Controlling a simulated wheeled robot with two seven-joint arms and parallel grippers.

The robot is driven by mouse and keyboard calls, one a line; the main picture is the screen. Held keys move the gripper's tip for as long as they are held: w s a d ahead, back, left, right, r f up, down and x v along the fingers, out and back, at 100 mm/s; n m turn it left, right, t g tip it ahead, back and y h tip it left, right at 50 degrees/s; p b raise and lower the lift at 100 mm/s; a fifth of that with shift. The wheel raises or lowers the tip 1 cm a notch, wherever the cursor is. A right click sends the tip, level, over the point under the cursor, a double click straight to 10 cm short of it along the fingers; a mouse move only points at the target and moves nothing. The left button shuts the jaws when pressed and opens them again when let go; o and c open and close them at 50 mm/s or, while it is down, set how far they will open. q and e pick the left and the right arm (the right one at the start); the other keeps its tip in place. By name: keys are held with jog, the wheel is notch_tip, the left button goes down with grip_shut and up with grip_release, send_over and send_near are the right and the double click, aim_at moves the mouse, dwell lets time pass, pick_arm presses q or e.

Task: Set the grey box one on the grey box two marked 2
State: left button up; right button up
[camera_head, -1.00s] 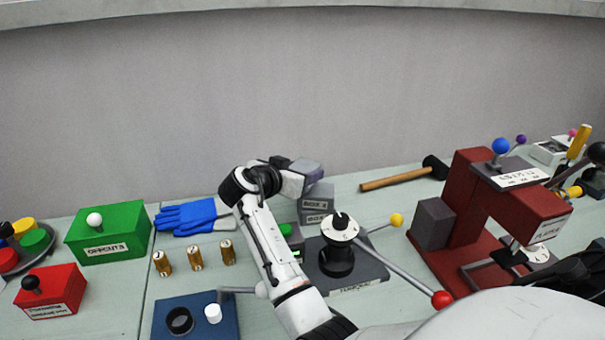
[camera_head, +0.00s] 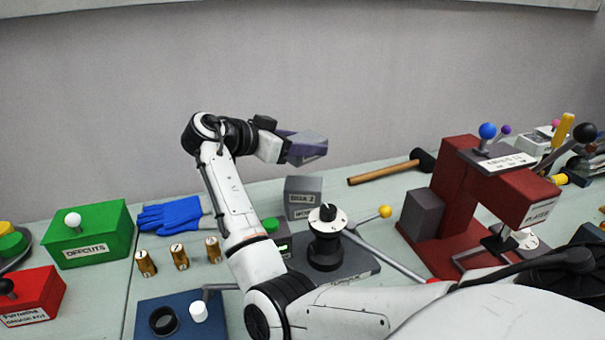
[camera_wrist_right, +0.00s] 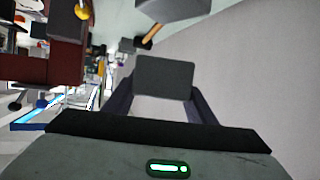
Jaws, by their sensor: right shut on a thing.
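My right gripper (camera_head: 300,151) is shut on grey box one (camera_head: 314,144), held in the air above the bench. Dark fingers hide part of the box. In the right wrist view the box (camera_wrist_right: 165,77) sits between the two fingers. Grey box two (camera_head: 303,190) stands on the bench below the held box, with a label reading about "BOX 2" on its front. A clear gap separates the two. In the wrist view a grey block (camera_wrist_right: 172,8), probably box two, shows at the top edge. My left gripper is not in view.
A dark base with a black knob post (camera_head: 325,238) and a yellow-tipped lever (camera_head: 384,212) stands in front of box two. A hammer (camera_head: 390,172) lies to the right, near a red press (camera_head: 455,195).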

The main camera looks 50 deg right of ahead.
aim_at(303, 183)
notch_tip(303, 183, down, 7)
jog(key=shift+r+p, duration=0.15)
jog(key=shift+p, duration=0.2)
jog(key=shift+f, duration=0.2)
jog(key=shift+f, duration=0.15)
jog(key=o, duration=1.2)
